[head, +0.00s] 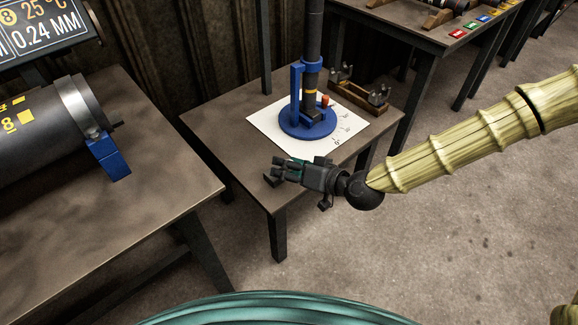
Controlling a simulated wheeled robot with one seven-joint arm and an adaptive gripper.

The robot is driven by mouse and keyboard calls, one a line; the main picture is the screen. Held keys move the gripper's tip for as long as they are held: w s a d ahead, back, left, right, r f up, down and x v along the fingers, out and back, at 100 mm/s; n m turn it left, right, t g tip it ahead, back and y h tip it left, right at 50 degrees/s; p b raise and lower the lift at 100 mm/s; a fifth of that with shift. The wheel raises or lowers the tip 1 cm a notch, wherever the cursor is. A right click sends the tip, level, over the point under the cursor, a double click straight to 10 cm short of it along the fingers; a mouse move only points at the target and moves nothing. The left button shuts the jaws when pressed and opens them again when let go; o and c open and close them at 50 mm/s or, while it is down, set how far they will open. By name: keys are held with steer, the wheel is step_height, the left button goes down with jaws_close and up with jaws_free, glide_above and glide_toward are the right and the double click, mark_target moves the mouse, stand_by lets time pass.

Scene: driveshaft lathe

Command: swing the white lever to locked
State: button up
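I cannot make out a white lever in the head view. A blue round stand (307,124) with a blue upright holds a black shaft (313,50) standing vertically. A small orange knob (325,101) shows at the right of the shaft's foot. The stand rests on a white sheet (268,117) with dark marks along its right side, too small to read. My gripper (275,171) is in front of the sheet, over the near edge of the small table. It points left, with its fingers apart and nothing visible between them.
The small brown table (212,112) carries a wooden holder (365,98) with grey metal parts behind the stand. A bench (120,225) at left bears a large dark cylinder (40,130) with a blue block (108,156). Another table (395,22) stands behind. Floor at right is clear.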

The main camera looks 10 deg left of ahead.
steer(key=shift+d+r, duration=0.1)
steer(key=shift+d, duration=0.1)
steer(key=shift+d+r, duration=0.1)
steer(key=shift+d, duration=0.1)
steer(key=v, duration=1.1)
steer(key=shift+s+d, duration=0.2)
steer(key=s+d+f+m+g+h, duration=0.1)
steer(key=s+d+f+h, duration=0.1)
steer(key=s+f, duration=0.35)
steer(key=s+d+f+m+g+h, duration=0.1)
steer(key=s+d+f+h, duration=0.15)
steer(key=f, duration=0.65)
steer(key=s+d+f+m+g+h, duration=0.1)
steer(key=s+d+f+g, duration=0.2)
steer(key=f, duration=0.4)
steer(key=s+d+f+m+g+h, duration=0.1)
steer(key=s+d+f+h, duration=0.2)
steer(key=s+d+f, duration=0.35)
steer(key=s+d+f+m+h, duration=0.1)
steer(key=s+d+f+h, duration=0.3)
steer(key=s+d, duration=0.4)
step_height(320, 180, up, 18)
steer(key=w+p, duration=0.1)
steer(key=p, duration=1.8)
steer(key=shift+w+d+r, duration=0.2)
steer(key=shift+w+d, duration=0.05)
steer(key=shift+d, duration=0.2)
